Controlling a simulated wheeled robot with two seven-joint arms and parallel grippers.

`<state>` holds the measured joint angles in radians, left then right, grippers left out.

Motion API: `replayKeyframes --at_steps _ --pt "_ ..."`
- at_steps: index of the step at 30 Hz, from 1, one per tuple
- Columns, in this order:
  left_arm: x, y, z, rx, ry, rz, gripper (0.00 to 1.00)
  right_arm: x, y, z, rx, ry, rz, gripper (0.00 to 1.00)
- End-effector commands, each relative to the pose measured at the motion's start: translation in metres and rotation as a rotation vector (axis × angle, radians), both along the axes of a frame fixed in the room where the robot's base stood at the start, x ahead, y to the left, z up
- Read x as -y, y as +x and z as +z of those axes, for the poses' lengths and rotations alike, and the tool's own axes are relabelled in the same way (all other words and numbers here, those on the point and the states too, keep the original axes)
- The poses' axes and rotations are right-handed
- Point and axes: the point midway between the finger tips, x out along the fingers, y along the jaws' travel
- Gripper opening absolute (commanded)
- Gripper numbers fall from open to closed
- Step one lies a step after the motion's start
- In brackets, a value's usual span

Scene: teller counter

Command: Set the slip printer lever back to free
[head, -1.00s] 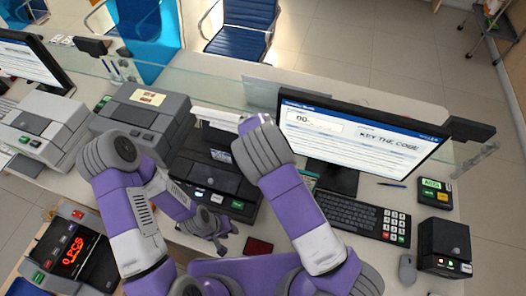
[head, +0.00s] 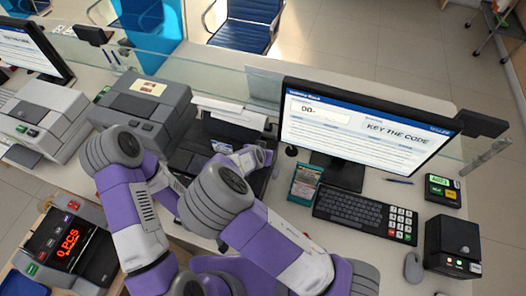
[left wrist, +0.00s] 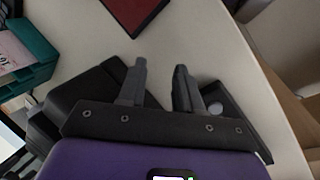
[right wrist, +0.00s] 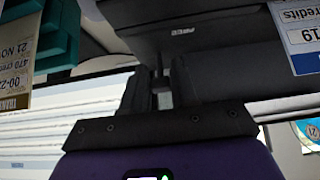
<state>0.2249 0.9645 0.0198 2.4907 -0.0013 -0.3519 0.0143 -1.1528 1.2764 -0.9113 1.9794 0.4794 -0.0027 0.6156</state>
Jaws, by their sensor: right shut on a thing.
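The slip printer (head: 190,148) is the dark machine left of the monitor, with white paper (head: 225,108) at its back. My right arm hides much of its right side. My right gripper (right wrist: 160,75) is at its dark body (right wrist: 205,30) and is shut on a small grey piece (right wrist: 163,97), which looks like the lever. The head view does not show the lever's position clearly. My left gripper (left wrist: 160,68) is open and empty above the counter; the right arm hides it in the head view.
The monitor (head: 365,130), a teal slip holder (head: 304,182) and a keyboard (head: 362,216) stand right of the printer. A grey machine (head: 145,105) stands to its left. A glass screen runs behind. A dark red pad (left wrist: 132,12) lies on the counter near my left gripper.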

Motion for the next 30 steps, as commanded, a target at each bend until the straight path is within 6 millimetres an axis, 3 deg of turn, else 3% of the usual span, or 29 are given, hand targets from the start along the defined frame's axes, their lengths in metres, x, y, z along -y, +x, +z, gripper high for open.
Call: replayKeyframes --at_steps 10,11,14,23,30 --pt "0.0 0.0 0.0 0.0 0.0 0.0 0.34 0.0 -0.001 -0.001 0.001 -0.001 0.001 0.0" --pt "0.0 0.0 0.0 0.0 0.0 0.0 0.34 0.0 -0.001 -0.001 0.001 -0.001 0.001 0.32" --pt "0.0 0.0 0.0 0.0 0.0 0.0 0.34 0.0 -0.001 -0.001 0.0 -0.002 0.0 0.47" --pt "0.0 0.0 0.0 0.0 0.0 0.0 0.34 0.0 -0.001 0.0 0.001 -0.001 0.001 0.49" --pt "0.0 0.0 0.002 0.0 0.0 0.0 0.34 -0.009 -0.018 0.025 0.002 0.0 0.003 0.49"
